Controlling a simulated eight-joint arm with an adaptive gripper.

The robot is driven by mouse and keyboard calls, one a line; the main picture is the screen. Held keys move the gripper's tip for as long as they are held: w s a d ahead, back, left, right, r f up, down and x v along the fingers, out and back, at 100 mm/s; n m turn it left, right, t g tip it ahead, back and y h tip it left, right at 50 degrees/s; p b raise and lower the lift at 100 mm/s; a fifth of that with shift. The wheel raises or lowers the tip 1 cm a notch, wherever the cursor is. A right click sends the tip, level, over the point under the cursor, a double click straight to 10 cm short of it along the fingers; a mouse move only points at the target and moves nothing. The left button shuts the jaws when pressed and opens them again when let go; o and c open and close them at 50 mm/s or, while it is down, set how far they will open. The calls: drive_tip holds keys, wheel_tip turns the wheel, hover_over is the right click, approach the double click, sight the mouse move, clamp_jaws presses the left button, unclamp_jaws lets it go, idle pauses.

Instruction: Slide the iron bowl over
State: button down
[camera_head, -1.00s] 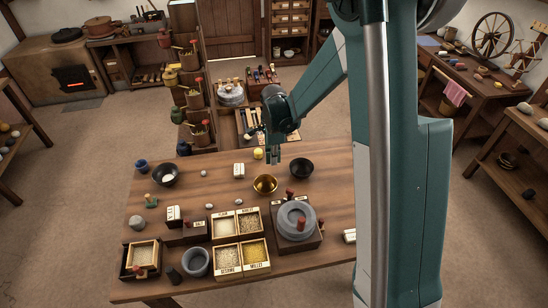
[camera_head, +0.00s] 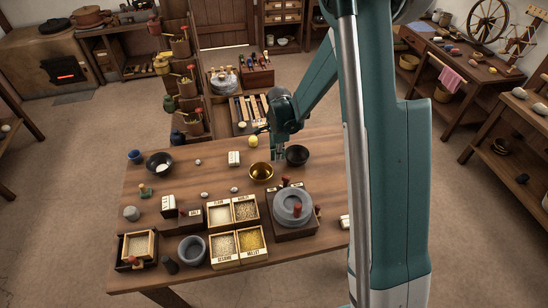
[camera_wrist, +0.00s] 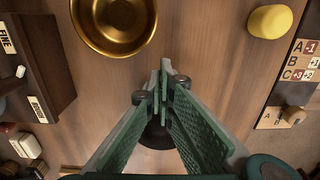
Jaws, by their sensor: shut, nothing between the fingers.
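A black bowl, which I take for the iron bowl (camera_head: 297,155), stands upright near the far right of the wooden table. A second dark bowl (camera_head: 160,165) with white contents stands at the far left; which is iron I cannot confirm. My gripper (camera_head: 279,156) is shut and empty, low over the table just left of the near black bowl. Whether it touches the bowl I cannot tell. In the wrist view the gripper's fingertips (camera_wrist: 165,72) meet, and a dark round shape behind them may be that bowl, mostly hidden.
A brass bowl (camera_head: 261,173) stands close to my gripper, nearer the front; it also shows in the wrist view (camera_wrist: 112,45). A yellow object (camera_head: 253,141) stands behind. A quern (camera_head: 293,210) and grain boxes (camera_head: 222,214) fill the front. My arm hides the table's right end.

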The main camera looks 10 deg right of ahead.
drive_tip(key=shift+d, duration=0.15)
drive_tip(key=d+b, duration=0.2)
drive_tip(key=d, duration=1.8)
drive_tip(key=shift+d+b, duration=0.15)
drive_tip(key=shift+b, duration=0.2)
drive_tip(key=shift+a, duration=0.95)
drive_tip(key=shift+a+b, duration=0.35)
drive_tip(key=shift+a, duration=0.8)
wheel_tip(320, 180, up, 10)
drive_tip(key=p, duration=0.2)
drive_tip(key=shift+d, duration=0.1)
